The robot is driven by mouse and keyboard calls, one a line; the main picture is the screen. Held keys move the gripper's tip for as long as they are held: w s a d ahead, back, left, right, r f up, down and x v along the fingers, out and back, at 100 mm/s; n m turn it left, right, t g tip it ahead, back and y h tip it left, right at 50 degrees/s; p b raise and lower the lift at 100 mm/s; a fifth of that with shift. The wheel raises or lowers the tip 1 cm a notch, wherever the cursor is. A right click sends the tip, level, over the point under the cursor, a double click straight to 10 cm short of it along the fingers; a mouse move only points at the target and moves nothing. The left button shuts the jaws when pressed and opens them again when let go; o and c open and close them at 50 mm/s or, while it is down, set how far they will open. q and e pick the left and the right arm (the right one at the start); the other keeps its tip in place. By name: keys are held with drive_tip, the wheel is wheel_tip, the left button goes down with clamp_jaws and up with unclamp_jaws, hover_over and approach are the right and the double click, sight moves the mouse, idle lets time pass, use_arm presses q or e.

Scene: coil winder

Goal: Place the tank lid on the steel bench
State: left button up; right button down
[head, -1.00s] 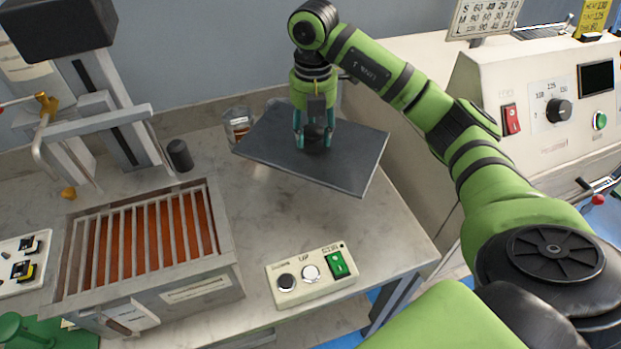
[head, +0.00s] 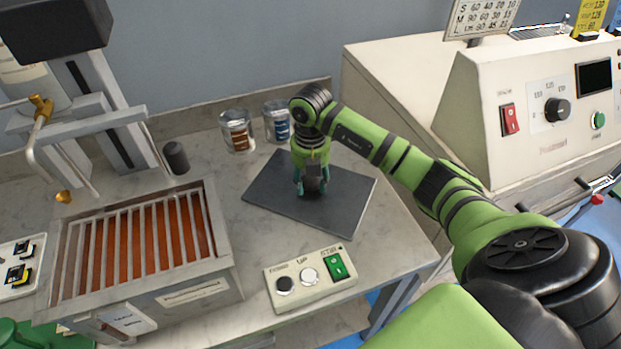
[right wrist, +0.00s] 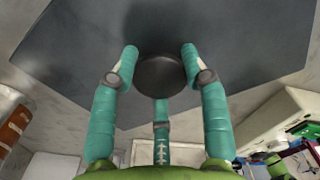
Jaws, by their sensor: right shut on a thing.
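The tank lid (head: 338,203) is a flat dark grey plate with a round black knob. In the head view it lies flat, on or very close to the steel bench (head: 385,258), right of the open tank. My right gripper (head: 311,192) is over the lid's middle, pointing down. In the right wrist view its three teal fingers (right wrist: 160,75) are closed around the knob (right wrist: 160,76), with the plate (right wrist: 240,40) beyond. Whether the lid's underside touches the bench is hidden. My left gripper is not in view.
The tank (head: 215,292) with orange liquid under a grating stands left, open. A control box (head: 310,278) sits in front of the lid. Two cans, one brown-labelled (head: 237,132) and one blue-labelled (head: 278,122), and a black cylinder (head: 176,157) stand behind. A cream console (head: 530,120) is at right.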

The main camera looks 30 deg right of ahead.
sight(310, 181)
drive_tip(key=shift+r, duration=0.1)
drive_tip(key=c, duration=0.6)
unclamp_jaws()
drive_tip(key=shift+c, duration=0.2)
wheel_tip(310, 181, up, 12)
